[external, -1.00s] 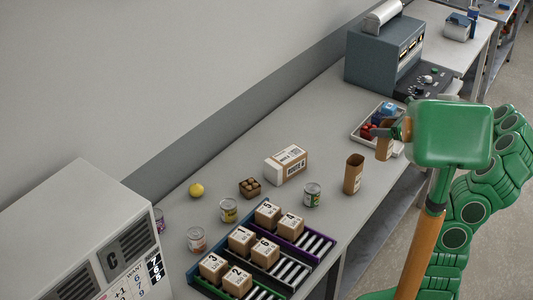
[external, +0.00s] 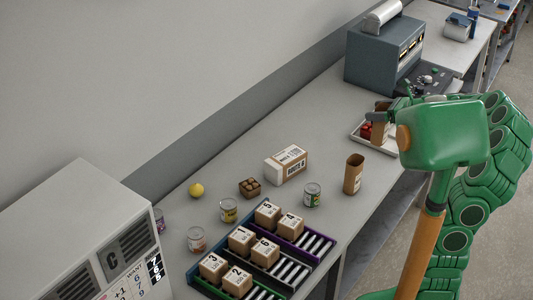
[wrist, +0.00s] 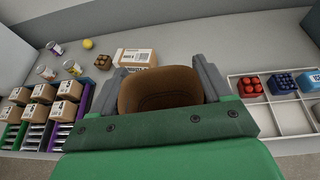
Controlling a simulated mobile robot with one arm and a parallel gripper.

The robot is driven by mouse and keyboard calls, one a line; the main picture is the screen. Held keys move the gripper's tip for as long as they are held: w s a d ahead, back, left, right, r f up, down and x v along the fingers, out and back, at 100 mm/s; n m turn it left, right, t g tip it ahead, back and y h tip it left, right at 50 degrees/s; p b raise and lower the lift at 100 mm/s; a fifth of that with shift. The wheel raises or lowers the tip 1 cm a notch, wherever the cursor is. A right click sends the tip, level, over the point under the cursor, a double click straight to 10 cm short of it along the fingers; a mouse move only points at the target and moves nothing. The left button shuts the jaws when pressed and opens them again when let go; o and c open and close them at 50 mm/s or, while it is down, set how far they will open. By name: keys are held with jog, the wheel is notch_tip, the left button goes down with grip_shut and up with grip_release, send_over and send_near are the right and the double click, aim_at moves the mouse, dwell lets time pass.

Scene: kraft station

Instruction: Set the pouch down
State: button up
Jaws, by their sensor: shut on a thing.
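My gripper (external: 383,114) is shut on a brown kraft pouch (external: 379,132) and holds it by the tray in the external view. In the wrist view the pouch (wrist: 158,88) sits between the two grey fingers of my gripper (wrist: 162,82), filling the gap. Whether its bottom touches anything is not visible. A second brown kraft container (external: 353,176), open at the top, stands upright on the bench to the left of my gripper.
A white divided tray (wrist: 262,127) holds red, dark blue and light blue items; its front compartments look empty. A white-and-brown carton (external: 286,165), cans (external: 312,195), a yellow ball (external: 196,190) and racks of numbered boxes (external: 266,250) stand left. A grey machine (external: 385,55) stands behind.

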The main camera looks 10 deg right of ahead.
jog(key=shift+w+a+n+g+y, duration=0.55)
jog(key=shift+w+a+n+g, duration=0.95)
jog(key=shift+a, duration=2.5)
jog(key=shift+w+a+n+g+y, duration=0.55)
jog(key=shift+w+a, duration=1.8)
jog(key=shift+a, duration=1.6)
jog(key=w+a+f, duration=0.3)
jog(key=w+f, duration=1)
jog(key=f, duration=0.5)
jog(key=shift+w+f, duration=0.15)
jog(key=shift+w, duration=0.2)
jog(key=shift+f, duration=0.15)
jog(key=o, duration=1.3)
jog(key=shift+c, duration=0.2)
